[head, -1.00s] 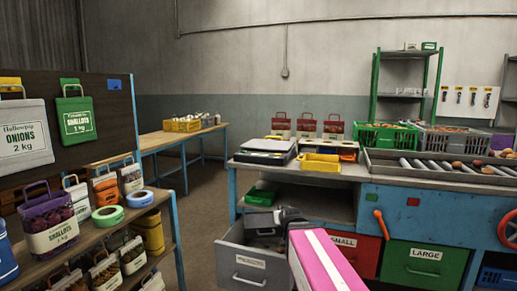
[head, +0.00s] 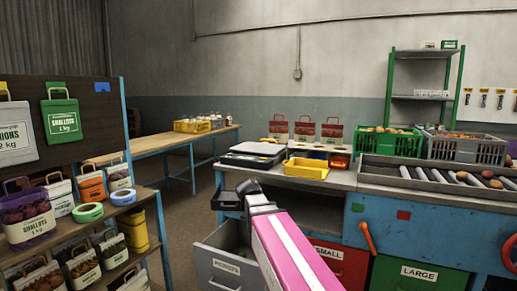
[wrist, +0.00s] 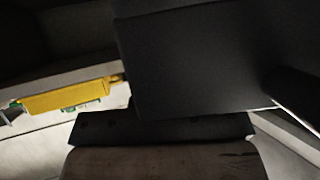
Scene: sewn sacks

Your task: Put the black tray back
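The black tray (head: 228,200) is in the air above the open grey drawer (head: 222,268), level with the space under the bench top. My gripper (head: 247,188) is at the tray's right end and appears shut on it; the fingertips are too small to see clearly. In the wrist view a large dark panel (wrist: 205,60), which looks like the tray, fills the upper middle and hides much behind it. The drawer's label is hard to read, and something green lies inside.
The bench top (head: 340,180) carries a scale (head: 253,153) and a yellow tray (head: 306,168), which also shows in the wrist view (wrist: 65,97). Below it is an open shelf (head: 312,212). A rack of packed sacks (head: 85,215) stands left. Floor (head: 190,205) is clear between.

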